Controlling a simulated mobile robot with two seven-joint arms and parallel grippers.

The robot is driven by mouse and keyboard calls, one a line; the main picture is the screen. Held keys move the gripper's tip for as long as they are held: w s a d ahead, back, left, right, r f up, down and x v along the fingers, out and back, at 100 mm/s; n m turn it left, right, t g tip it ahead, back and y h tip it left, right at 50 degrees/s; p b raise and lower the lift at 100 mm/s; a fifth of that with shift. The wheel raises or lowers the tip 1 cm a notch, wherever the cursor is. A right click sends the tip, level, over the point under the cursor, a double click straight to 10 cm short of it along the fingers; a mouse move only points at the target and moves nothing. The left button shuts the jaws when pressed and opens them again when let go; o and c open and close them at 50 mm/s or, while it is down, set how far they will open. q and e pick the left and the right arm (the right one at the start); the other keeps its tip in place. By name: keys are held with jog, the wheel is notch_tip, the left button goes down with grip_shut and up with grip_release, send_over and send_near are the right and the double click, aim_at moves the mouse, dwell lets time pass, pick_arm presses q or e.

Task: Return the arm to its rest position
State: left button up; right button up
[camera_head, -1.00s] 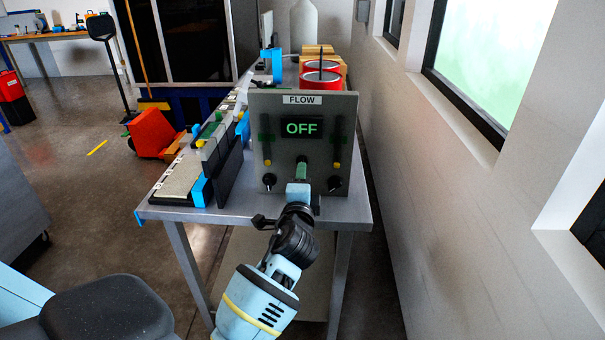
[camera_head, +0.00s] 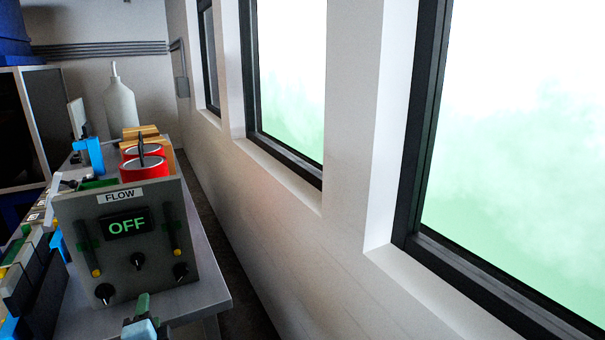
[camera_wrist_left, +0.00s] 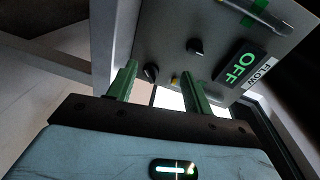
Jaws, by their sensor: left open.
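My left gripper (camera_head: 142,308) shows at the bottom of the head view, in front of the grey flow panel (camera_head: 160,262). In the left wrist view its two green fingers (camera_wrist_left: 160,88) are apart, with nothing between them. The panel stands beyond the fingertips; its display (camera_head: 127,224) reads OFF, and black knobs (camera_head: 137,260) sit below it. The panel and display also show tilted in the left wrist view (camera_wrist_left: 238,66). Most of my left arm is out of the head view. My right gripper is not in view.
The panel stands on a metal table (camera_head: 205,296). Red-rimmed containers (camera_head: 145,168), a white bottle (camera_head: 120,106) and a blue item (camera_head: 93,154) stand behind it. Dark upright plates (camera_head: 32,285) are at the left. A white wall with windows (camera_head: 290,75) runs along the right.

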pick_arm(q)
jog(key=s+d+f+n+g+h+p, duration=0.25)
jog(key=s+d+f+h, duration=0.2)
jog(key=s+f, duration=0.6)
jog(key=s+d+f+n+g+h+p, duration=0.1)
jog(key=s+d+f+n+g+h, duration=0.15)
jog(key=s+d+f, duration=0.8)
jog(key=s+a+n+g+h+p, duration=0.1)
jog(key=s+n, duration=0.3)
jog(key=s, duration=1.3)
jog(key=shift+s+a+r+h+p, duration=0.15)
jog(key=shift+s+r+h+p, duration=0.2)
jog(key=shift+h, duration=0.45)
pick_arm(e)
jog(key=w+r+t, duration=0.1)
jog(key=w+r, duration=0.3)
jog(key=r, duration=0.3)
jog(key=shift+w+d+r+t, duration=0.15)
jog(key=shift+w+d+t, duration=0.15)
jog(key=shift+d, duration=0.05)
pick_arm(q)
jog(key=shift+f, duration=0.1)
